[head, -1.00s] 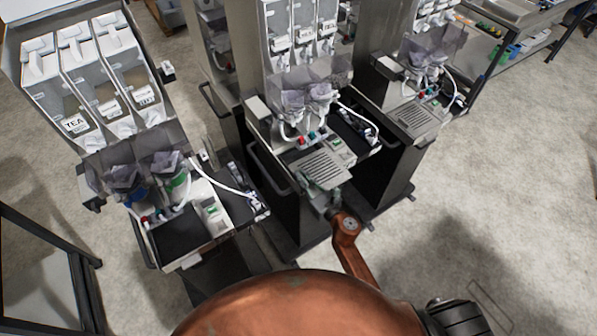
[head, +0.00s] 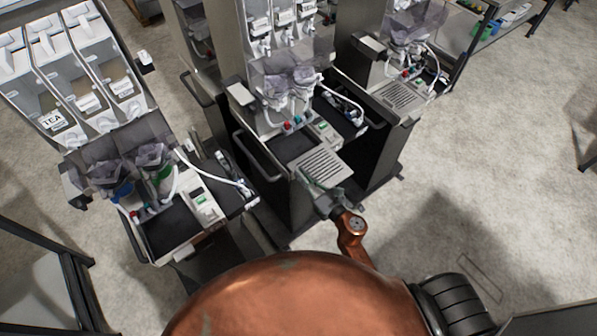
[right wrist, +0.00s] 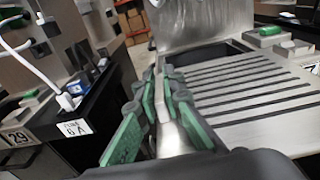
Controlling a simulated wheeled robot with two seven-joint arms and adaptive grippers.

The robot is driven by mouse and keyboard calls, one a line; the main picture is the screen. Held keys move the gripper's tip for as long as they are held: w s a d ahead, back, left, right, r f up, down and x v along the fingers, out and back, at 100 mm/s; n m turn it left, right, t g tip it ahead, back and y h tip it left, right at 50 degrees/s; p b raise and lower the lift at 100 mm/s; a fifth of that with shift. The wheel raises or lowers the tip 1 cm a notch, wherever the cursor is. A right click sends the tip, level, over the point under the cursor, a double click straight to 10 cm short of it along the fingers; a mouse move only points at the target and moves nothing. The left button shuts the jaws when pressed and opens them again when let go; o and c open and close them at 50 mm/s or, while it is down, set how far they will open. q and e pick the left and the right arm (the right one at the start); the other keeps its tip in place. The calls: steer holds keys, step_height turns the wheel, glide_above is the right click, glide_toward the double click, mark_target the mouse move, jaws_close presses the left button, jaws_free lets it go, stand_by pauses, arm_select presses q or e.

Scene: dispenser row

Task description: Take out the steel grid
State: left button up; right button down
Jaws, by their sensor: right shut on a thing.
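The steel grid (head: 323,168), a slotted metal plate, is at the front of the middle dispenser. A dark open recess shows behind it, and its near end juts out past the dispenser's front. My right gripper (head: 333,200) is shut on its near edge. In the right wrist view the grid (right wrist: 250,98) lies to the right of the green-padded fingers (right wrist: 167,105), which close on its edge; the dark recess shows beyond it. Whether the grid still touches the tray below is unclear. My left gripper is not in view.
The left dispenser (head: 60,120), labelled TEA, has a dark drip tray (head: 170,232) without a grid. The right dispenser has its own slotted grid (head: 400,96). White hoses hang by the trays. Open floor (head: 480,170) lies to the right.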

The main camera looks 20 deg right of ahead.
mark_target(312, 190)
steer(key=shift+b+v, duration=0.45)
steer(key=shift+v, duration=1.55)
steer(key=shift+s+d, duration=0.2)
steer(key=shift+s, duration=0.4)
